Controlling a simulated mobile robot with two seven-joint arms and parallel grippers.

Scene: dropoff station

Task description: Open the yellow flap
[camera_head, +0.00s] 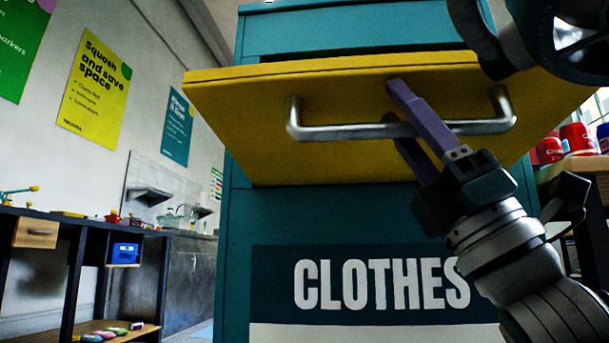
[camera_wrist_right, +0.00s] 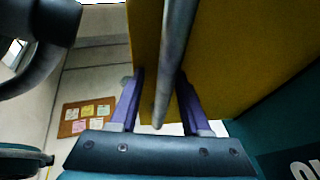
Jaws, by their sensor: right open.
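The yellow flap (camera_head: 250,110) is on the front of a teal bin (camera_head: 236,250) labelled CLOTHES. The flap leans outward, its upper edge nearer to me than its lower edge. A silver bar handle (camera_head: 340,132) runs across its front. My right gripper (camera_head: 391,100) is open with its purple fingers on either side of the handle bar. In the right wrist view the bar (camera_wrist_right: 174,60) passes between the two fingers (camera_wrist_right: 160,85), with no clear grip on it. The flap (camera_wrist_right: 235,50) fills the upper right there. My left gripper is not in view.
A dark workbench (camera_head: 60,225) with small items stands at the left, with posters on the wall above. Red cans (camera_head: 577,138) sit on a wooden shelf at the right. Part of my own arm shows at the upper right. Open space lies left of the bin.

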